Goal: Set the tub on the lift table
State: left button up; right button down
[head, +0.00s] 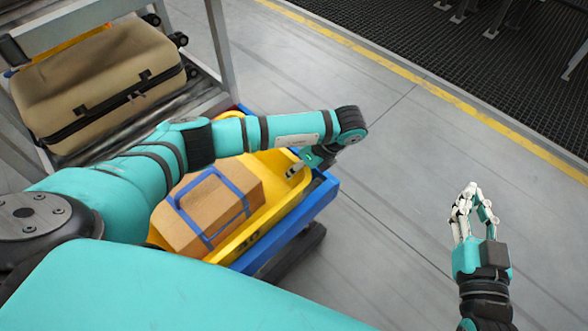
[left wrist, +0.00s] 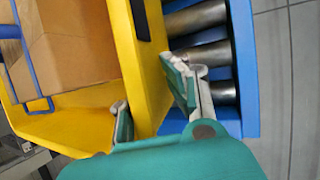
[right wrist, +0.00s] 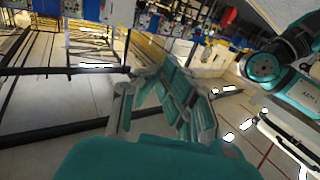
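The yellow tub (head: 262,222) stands on a blue-framed roller table (head: 323,195), tilted in the head view. It holds a brown box with a blue strap (head: 210,205). My left gripper (head: 305,165) is at the tub's far right end. In the left wrist view its fingers (left wrist: 150,105) straddle the tub's wall (left wrist: 148,75), one inside and one outside over the rollers (left wrist: 208,52). They stand apart, and firm contact does not show. My right gripper (head: 474,190) is empty over bare floor, its fingers apart. No separate lift table can be made out.
A tan suitcase (head: 100,85) lies on a grey rack (head: 215,45) at upper left, close to my left arm. Grey floor (head: 400,130) to the right is clear up to a yellow line (head: 440,88). Dark mesh flooring (head: 440,50) lies beyond.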

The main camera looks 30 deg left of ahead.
pick_arm(q)
jog(key=o, duration=0.3)
jog(key=shift+r, duration=0.1)
